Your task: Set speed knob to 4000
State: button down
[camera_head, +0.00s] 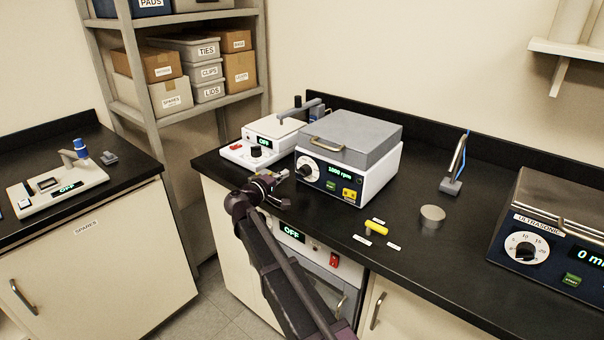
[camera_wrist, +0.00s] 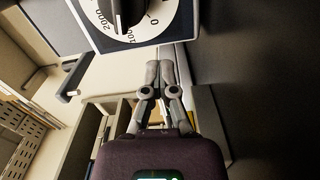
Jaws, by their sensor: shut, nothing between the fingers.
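The speed knob (camera_head: 307,170) is a dark knob on a white round dial, on the dark front panel of a white box with a grey lid (camera_head: 349,137). The box's green display (camera_head: 339,172) reads 1000 rpm. The wrist view shows the knob (camera_wrist: 122,12) at the top, cut off by the edge, with 0, 1000 and 2000 visible on its dial. My gripper (camera_head: 283,174) is in front of and just left of the knob. In the wrist view my gripper (camera_wrist: 160,72) is shut and empty, its fingertips apart from the knob.
A white instrument with an OFF display (camera_head: 265,142) stands left of the box. A yellow-handled item (camera_head: 377,227) and a round metal disc (camera_head: 432,215) lie on the black bench to the right. An ultrasonic unit (camera_head: 545,240) stands at far right.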

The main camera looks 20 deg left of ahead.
jog(key=shift+a+r, duration=0.1)
jog(key=shift+r, duration=0.05)
jog(key=shift+r+m+p, duration=0.5)
jog(key=shift+m+p, duration=0.15)
jog(key=shift+m, duration=0.35)
jog(key=r+m+p, duration=0.1)
jog(key=m, duration=0.2)
jog(key=shift+r, duration=0.2)
jog(key=m, duration=0.1)
jog(key=d+r+m+p, duration=0.1)
jog(key=r+m+p, duration=0.1)
jog(key=m, duration=0.1)
jog(key=shift+s+d, duration=0.2)
jog(key=shift+s, duration=0.15)
jog(key=shift+r+m, duration=0.1)
jog(key=shift+m, duration=0.5)
jog(key=shift+d, duration=0.1)
